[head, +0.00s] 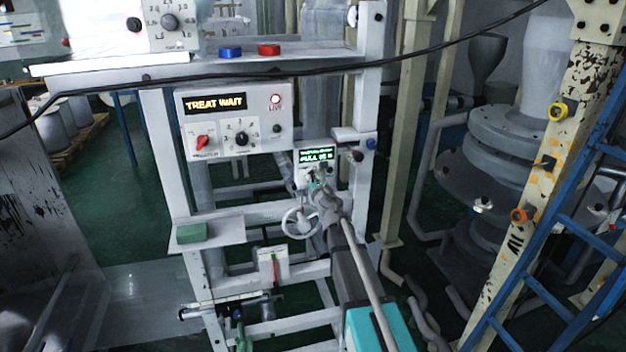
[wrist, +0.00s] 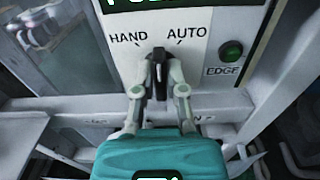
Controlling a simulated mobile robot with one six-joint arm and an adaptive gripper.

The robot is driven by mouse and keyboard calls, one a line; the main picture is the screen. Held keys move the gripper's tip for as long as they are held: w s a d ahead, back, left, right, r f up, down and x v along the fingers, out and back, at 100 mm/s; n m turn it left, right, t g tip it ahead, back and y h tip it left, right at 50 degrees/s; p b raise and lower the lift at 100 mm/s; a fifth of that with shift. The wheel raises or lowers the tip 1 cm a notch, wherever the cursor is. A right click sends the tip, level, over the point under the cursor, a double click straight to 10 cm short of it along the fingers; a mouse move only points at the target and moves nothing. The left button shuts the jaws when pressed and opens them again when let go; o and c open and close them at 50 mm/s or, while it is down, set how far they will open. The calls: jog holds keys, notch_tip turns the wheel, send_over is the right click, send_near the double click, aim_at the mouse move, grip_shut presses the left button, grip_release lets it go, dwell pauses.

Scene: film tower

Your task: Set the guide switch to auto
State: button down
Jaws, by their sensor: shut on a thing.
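The guide switch (wrist: 159,62) is a black lever knob on a white panel, below the words HAND on the left and AUTO on the right. In the wrist view it stands about upright between the two words; I cannot tell which setting it is in. My gripper (wrist: 158,84) is shut on the knob, one grey finger on each side. In the head view my gripper (head: 316,185) reaches the small white guide box (head: 303,172) with its green-lit display. There the fingers and arm hide most of the switch.
A green EDGE button or lamp (wrist: 232,51) sits right of the switch. A white handwheel (head: 300,222) is just below the box. A larger panel (head: 228,120) reading TREAT WAIT is to the left. A blue ladder (head: 560,240) stands at the right.

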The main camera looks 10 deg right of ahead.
jog(key=m, duration=0.4)
jog(key=shift+d, duration=0.1)
jog(key=m, duration=0.5)
dwell(0.3)
jog(key=c, duration=0.7)
grip_release()
jog(key=shift+s, duration=0.1)
jog(key=s+d, duration=0.1)
jog(key=s, duration=1)
jog(key=shift+s+d, duration=0.25)
jog(key=shift+s, duration=0.1)
jog(key=shift+f, duration=0.1)
